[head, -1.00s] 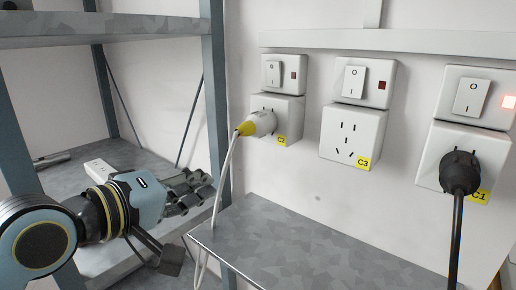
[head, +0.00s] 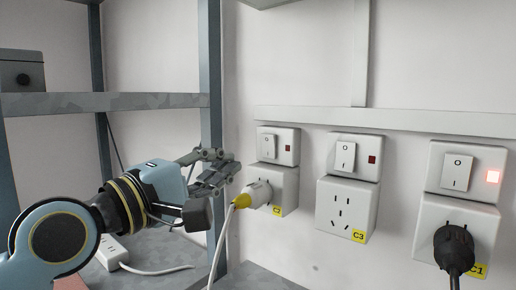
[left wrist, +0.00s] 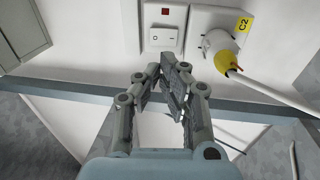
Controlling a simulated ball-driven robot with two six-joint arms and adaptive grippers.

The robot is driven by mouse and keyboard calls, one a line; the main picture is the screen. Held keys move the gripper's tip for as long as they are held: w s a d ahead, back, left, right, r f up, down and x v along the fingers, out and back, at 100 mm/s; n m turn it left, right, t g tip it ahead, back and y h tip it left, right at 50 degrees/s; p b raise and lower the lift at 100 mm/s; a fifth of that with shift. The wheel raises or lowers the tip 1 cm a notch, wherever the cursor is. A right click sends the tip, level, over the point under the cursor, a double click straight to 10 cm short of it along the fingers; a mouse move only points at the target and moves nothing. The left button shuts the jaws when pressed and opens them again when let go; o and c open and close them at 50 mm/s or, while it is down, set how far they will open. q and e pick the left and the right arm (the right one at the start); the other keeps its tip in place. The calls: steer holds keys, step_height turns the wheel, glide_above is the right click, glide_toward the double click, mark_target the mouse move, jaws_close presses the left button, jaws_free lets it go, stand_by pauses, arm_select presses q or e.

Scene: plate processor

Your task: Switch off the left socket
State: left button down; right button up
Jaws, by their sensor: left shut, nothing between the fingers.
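The left socket, marked C2, (head: 284,190) is on the wall with a white and yellow plug (head: 254,194) in it. Its rocker switch (head: 267,146) sits above, beside a dark red indicator (head: 289,147). The switch also shows in the left wrist view (left wrist: 163,38), just beyond the fingertips. My left gripper (head: 231,166) is shut and empty, left of the switch and a little below it, apart from it. In the left wrist view the gripper (left wrist: 170,65) points toward the switch. My right gripper is not in view.
Socket C3 (head: 344,208) has a dark indicator and no plug. Socket C1 (head: 429,226) has a lit indicator and a black plug (head: 453,247). A shelf post (head: 210,70) stands close behind my left gripper. A white power strip (head: 110,251) lies on the lower shelf.

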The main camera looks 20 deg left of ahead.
mark_target(267, 141)
arm_select(q)
steer(key=p+x, duration=0.1)
steer(key=x, duration=0.7)
steer(key=shift+r, duration=0.15)
steer(key=shift+w+d+p, duration=0.25)
steer(key=shift+w+p, duration=0.05)
steer(key=shift+w, duration=0.3)
steer(key=shift+w, duration=0.1)
steer(key=shift+w+d+r+p, duration=0.1)
steer(key=shift+w+r+p, duration=0.1)
steer(key=shift+r+p, duration=0.2)
steer(key=shift+s, duration=0.1)
steer(key=shift+f, duration=0.2)
